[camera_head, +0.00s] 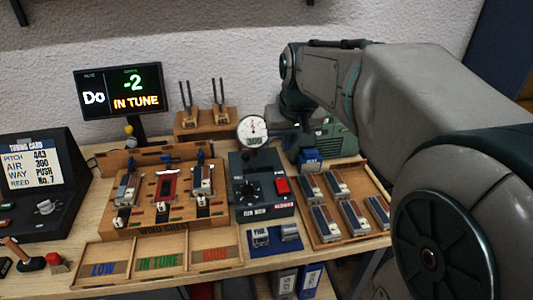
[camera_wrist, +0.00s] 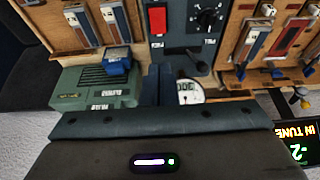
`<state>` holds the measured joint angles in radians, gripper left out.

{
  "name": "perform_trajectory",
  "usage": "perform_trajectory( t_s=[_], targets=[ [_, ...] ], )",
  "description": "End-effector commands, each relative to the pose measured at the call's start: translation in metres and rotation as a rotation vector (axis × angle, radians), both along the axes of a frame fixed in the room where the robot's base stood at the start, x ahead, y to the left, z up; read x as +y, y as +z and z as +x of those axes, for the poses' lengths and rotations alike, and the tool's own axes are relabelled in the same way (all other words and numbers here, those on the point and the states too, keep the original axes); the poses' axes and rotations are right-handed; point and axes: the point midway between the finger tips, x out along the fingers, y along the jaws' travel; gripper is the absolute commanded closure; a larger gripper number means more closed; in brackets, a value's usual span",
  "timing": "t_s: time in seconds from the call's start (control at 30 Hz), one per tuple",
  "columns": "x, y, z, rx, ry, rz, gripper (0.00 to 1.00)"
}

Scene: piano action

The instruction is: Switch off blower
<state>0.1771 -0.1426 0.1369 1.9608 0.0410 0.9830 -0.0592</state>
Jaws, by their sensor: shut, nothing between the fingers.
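The blower is a green ribbed box (camera_wrist: 95,85) in the wrist view, with upside-down lettering on it. In the head view the green box (camera_head: 338,146) stands at the back right, partly behind my arm. A blue block (camera_wrist: 118,62) sits at its edge and also shows in the head view (camera_head: 309,158). A dark control box (camera_head: 250,205) carries a red switch (camera_head: 282,186), also in the wrist view (camera_wrist: 158,20); its small label is not clearly readable. My gripper (camera_wrist: 158,70) is shut and empty, between the green box and the round gauge. Its fingertips are hidden in the head view.
A round gauge (camera_head: 253,130) stands behind the control box. A wooden tray (camera_head: 327,233) of reed blocks lies right, and the wooden chest (camera_head: 140,217) lies left. The display (camera_head: 121,104) reads -2, IN TUNE. Two forks (camera_head: 220,110) stand at the back.

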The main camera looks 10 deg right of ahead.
Motion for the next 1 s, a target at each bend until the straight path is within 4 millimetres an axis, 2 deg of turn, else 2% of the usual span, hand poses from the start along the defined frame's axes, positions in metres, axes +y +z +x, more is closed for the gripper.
perform_trajectory(
  t_s=[0.23, 0.37, 0.8, 1.0],
  targets=[
    [-0.005, -0.002, 0.000, 0.001, -0.010, -0.001, 1.00],
    [-0.004, -0.014, 0.004, 0.004, -0.008, -0.001, 1.00],
    [-0.002, -0.098, 0.033, 0.005, -0.004, 0.000, 1.00],
    [-0.002, -0.125, 0.036, 0.003, -0.004, -0.001, 1.00]
  ],
)
